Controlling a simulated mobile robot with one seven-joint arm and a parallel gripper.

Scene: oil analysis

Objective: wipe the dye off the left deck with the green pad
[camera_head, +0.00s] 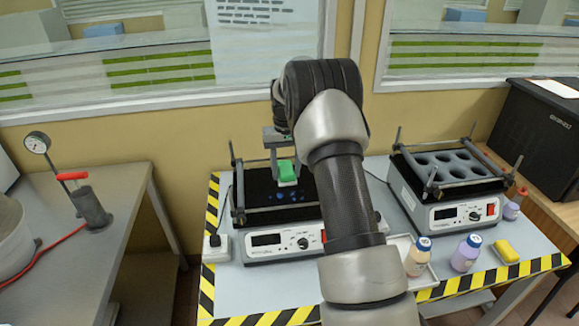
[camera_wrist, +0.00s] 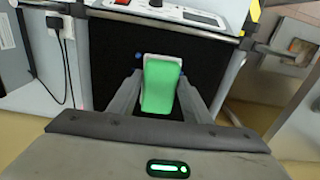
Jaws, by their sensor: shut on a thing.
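The green pad (camera_head: 287,171) has a white layer on its underside and is held between the fingers of my gripper (camera_head: 286,160), over the left deck (camera_head: 262,182). The pad also shows in the wrist view (camera_wrist: 161,86) between my two fingers (camera_wrist: 160,98). The left deck is a black plate on a device with a display and knob. Several blue dye spots (camera_head: 281,195) lie on the deck in front of the pad; a blue spot (camera_wrist: 138,55) also shows beside the pad in the wrist view. I cannot tell whether the pad touches the deck. My arm hides the deck's right part.
The right device (camera_head: 445,180) carries a grey rack with round holes. Upright posts (camera_head: 233,155) rise at the left deck's corners.

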